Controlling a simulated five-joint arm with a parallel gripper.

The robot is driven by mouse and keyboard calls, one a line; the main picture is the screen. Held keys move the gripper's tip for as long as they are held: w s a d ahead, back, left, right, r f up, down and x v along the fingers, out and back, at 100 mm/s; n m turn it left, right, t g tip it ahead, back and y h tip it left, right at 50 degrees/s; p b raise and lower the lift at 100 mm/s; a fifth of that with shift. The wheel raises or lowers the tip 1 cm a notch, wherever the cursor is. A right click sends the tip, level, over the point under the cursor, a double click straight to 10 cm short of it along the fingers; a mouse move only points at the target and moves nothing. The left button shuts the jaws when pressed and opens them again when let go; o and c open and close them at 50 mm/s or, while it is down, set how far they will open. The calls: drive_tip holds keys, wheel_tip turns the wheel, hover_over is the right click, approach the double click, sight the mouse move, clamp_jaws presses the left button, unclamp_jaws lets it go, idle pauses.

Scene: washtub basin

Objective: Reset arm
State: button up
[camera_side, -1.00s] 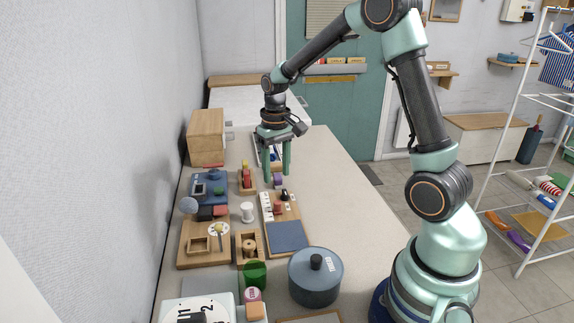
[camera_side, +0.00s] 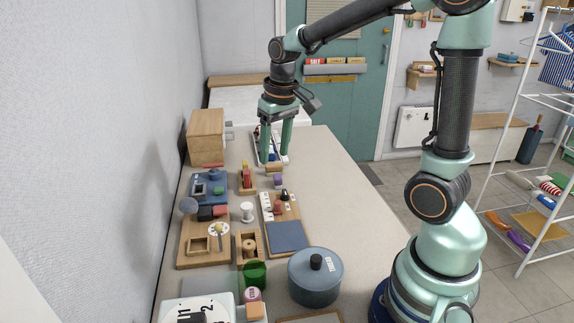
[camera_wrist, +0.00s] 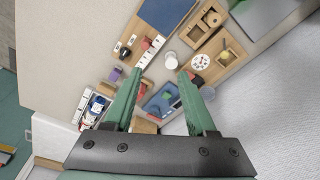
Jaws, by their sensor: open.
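My gripper (camera_side: 275,158) points down above the far part of the long table (camera_side: 325,190), with its two green fingers spread apart and nothing between them. In the wrist view my gripper (camera_wrist: 163,85) also shows open and empty, over the cluttered tabletop. A white tray (camera_side: 283,155) with small items lies behind and below the fingers in the side view. How high the fingertips are above the table is hard to tell.
A wooden box (camera_side: 206,137) stands at the back left. A blue-grey lidded pot (camera_side: 315,277) and a green cup (camera_side: 255,273) stand near the front. Wooden boards (camera_side: 204,245) with small pieces fill the left side. The table's right side is clear.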

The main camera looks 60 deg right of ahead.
drive_tip(key=s+a+r+n+t, duration=0.2)
drive_tip(key=s+a+r+t, duration=0.1)
drive_tip(key=s+a, duration=0.4)
drive_tip(key=shift+s+a+r+n+t, duration=0.2)
drive_tip(key=shift+s+r+n+t, duration=0.15)
drive_tip(key=shift+s+r, duration=0.55)
drive_tip(key=shift+s+f, duration=0.1)
drive_tip(key=shift+s, duration=0.05)
idle(0.9)
